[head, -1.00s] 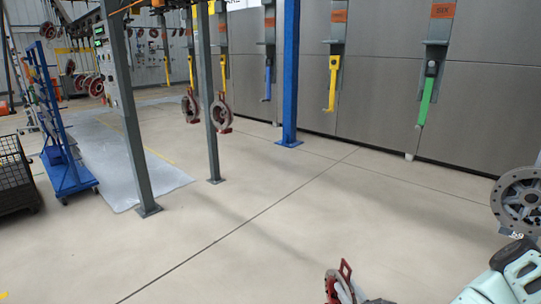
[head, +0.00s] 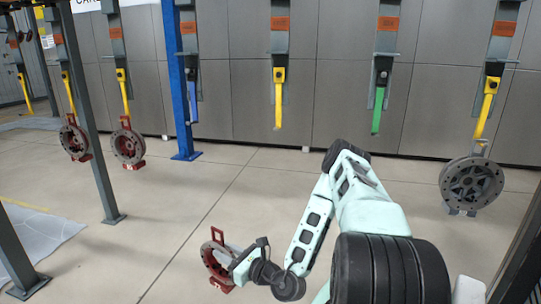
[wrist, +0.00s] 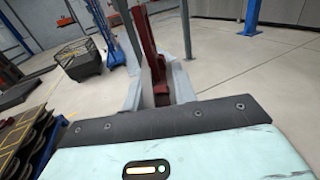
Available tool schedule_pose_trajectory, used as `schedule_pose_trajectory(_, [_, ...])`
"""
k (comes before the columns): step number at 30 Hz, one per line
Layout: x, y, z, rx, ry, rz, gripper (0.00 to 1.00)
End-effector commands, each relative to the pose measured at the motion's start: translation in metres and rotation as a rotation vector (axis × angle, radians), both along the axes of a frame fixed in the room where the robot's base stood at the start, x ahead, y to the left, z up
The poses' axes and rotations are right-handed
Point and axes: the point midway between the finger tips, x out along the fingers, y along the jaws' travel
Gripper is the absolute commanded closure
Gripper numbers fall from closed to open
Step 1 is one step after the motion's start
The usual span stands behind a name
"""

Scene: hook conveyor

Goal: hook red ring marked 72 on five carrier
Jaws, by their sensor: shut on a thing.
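My gripper (head: 236,268) is shut on a red ring (head: 211,262) with a red upright bracket, held low over the floor at the bottom of the head view. In the wrist view, a red part of the ring (wrist: 153,62) stands between the pale fingers. I cannot read a number on it. Several carriers hang along the grey wall: an empty yellow hook (head: 279,105), an empty green hook (head: 379,105) and an empty blue hook (head: 193,105). Their orange labels are too small to read now; the green one's label looked like SIX earlier. My gripper is well below and in front of them.
A grey flanged wheel (head: 472,184) hangs on the right yellow hook. Two red rings (head: 128,146) (head: 74,141) hang on yellow hooks at left. A blue post (head: 182,85) and a grey post (head: 90,120) stand on the floor. Open floor lies between my gripper and the wall.

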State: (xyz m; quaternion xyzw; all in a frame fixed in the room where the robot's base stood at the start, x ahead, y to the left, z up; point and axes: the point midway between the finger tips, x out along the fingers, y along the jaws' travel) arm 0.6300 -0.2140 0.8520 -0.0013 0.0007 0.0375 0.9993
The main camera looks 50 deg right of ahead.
Motion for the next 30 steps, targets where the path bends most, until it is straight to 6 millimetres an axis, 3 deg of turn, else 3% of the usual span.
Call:
schedule_pose_trajectory(1, [0.003, -0.018, 0.022, -0.014, -0.007, 0.009, 1.0])
schedule_pose_trajectory(5, [0.007, -0.057, 0.06, -0.015, -0.007, 0.043, 1.0])
schedule_pose_trajectory(12, [0.002, -0.136, 0.148, -0.019, -0.003, 0.092, 1.0])
schedule_pose_trajectory(18, [-0.009, -0.183, 0.211, -0.013, -0.003, 0.1, 1.0])
schedule_pose_trajectory(24, [-0.018, -0.205, 0.243, -0.008, -0.001, 0.093, 1.0])
schedule_pose_trajectory(30, [-0.02, -0.209, 0.248, -0.003, -0.001, 0.09, 1.0])
